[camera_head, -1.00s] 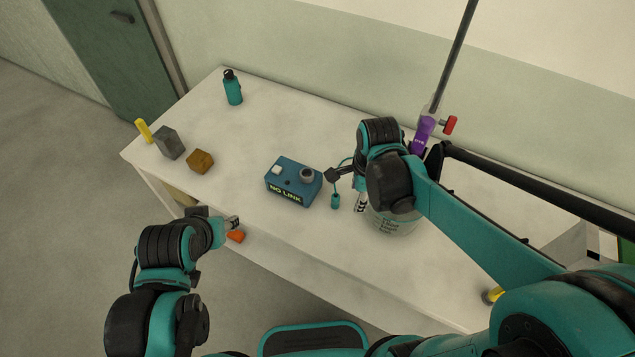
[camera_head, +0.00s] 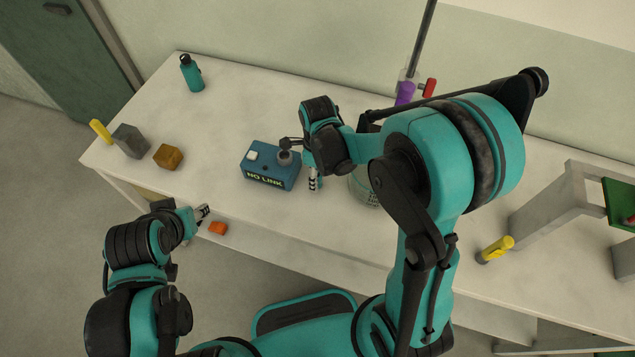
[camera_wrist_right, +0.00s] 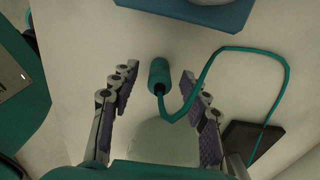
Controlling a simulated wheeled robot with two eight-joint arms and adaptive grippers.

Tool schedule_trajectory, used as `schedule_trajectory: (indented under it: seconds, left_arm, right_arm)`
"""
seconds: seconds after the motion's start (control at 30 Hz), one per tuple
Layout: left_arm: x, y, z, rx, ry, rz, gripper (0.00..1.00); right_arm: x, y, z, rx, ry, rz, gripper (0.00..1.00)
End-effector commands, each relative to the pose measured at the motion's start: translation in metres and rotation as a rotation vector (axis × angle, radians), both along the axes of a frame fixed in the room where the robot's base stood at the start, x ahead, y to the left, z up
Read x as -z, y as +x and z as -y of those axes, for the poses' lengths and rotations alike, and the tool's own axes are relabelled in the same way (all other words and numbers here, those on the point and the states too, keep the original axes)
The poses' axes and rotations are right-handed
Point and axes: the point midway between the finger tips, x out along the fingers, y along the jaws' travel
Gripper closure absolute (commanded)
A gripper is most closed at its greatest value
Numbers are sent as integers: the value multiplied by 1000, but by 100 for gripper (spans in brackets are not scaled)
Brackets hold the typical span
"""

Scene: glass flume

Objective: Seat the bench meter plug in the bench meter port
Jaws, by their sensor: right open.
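The bench meter (camera_head: 262,172) is a blue box reading "NO LINK", on the white table. A dark round fitting (camera_head: 284,158), perhaps its port, is on its top right. My right gripper (camera_head: 313,183) is just right of the meter, pointing down. In the right wrist view its open fingers (camera_wrist_right: 157,72) stand either side of a teal cylindrical plug (camera_wrist_right: 158,73), with no clear contact. A teal cable (camera_wrist_right: 225,50) loops from the plug to the right. The gripper hides the plug in the head view. My left gripper (camera_head: 203,212) is at the table's front edge; its jaws are unclear.
Grey (camera_head: 130,141) and brown (camera_head: 168,156) blocks, a yellow piece (camera_head: 100,131) and a teal bottle (camera_head: 191,73) are to the left. A grey stand (camera_head: 560,200) is right.

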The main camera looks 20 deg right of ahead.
Motion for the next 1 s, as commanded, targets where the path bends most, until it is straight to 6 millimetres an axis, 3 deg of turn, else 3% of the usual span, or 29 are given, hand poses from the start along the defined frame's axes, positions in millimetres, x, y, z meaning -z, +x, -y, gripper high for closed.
schedule_trajectory:
  seconds: [0.2,0.4,0.77,1.0]
  left_arm:
    - [0,0,0,0,0,0,57]
    - [0,0,0,0,0,0,57]
    - [-2,0,0,0,0,0,57]
    - [-20,0,0,0,0,0,57]
  right_arm:
    - [2,0,0,0,0,0,54]
    - [2,0,0,0,0,0,100]
    - [-3,0,0,0,0,0,100]
    - [-47,-1,0,0,0,0,100]
